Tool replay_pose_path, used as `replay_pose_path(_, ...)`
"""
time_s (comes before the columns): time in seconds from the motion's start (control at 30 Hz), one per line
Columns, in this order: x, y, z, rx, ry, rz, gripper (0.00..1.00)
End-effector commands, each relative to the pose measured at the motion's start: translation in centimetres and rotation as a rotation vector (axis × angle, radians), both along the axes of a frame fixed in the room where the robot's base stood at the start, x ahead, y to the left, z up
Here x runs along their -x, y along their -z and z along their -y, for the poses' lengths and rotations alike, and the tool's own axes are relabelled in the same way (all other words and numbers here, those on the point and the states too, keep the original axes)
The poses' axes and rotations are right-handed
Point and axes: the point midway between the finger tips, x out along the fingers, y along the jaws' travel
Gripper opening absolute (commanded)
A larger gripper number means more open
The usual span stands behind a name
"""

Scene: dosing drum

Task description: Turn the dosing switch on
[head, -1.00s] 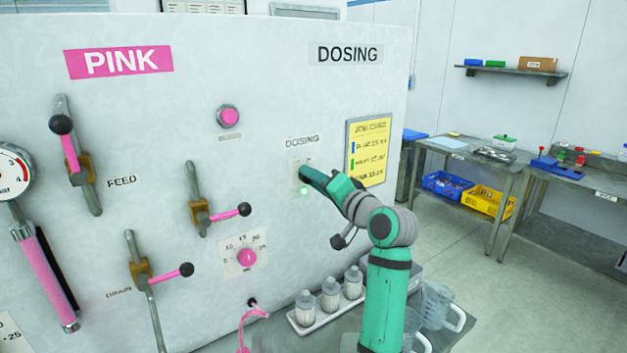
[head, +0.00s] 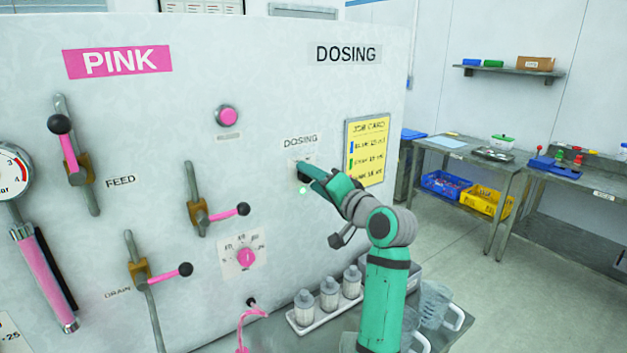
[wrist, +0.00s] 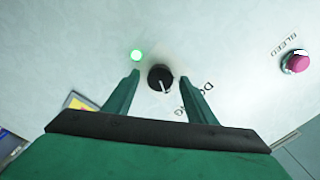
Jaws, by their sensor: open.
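The dosing switch is a round black knob (wrist: 160,78) with a pale pointer line on the white panel (wrist: 230,60). In the wrist view it lies between the tips of my gripper (wrist: 162,82). The fingers stand apart on either side of it, with a gap to each. In the head view my gripper (head: 304,170) is at the panel under the small DOSING label (head: 300,141) and hides most of the switch. A green light (wrist: 137,56) glows beside the knob; it also shows in the head view (head: 303,190).
A pink button (head: 228,116) and a pink dial (head: 246,257) sit left of my gripper. A yellow job card (head: 367,148) is just right of it. Bottles (head: 329,293) and jugs (head: 433,310) stand below my arm. Lever handles (head: 238,210) stick out at left.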

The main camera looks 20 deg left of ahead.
Motion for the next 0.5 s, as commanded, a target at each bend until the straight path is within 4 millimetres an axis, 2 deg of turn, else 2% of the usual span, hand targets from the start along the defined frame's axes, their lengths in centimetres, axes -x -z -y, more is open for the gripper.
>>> replay_pose_path(0.17, 0.7, 0.0, 1.0, -0.001, 0.002, 0.001, 0.51)
replay_pose_path(0.5, 4.5, 0.0, 5.9, -0.001, 0.003, 0.000, 0.51)
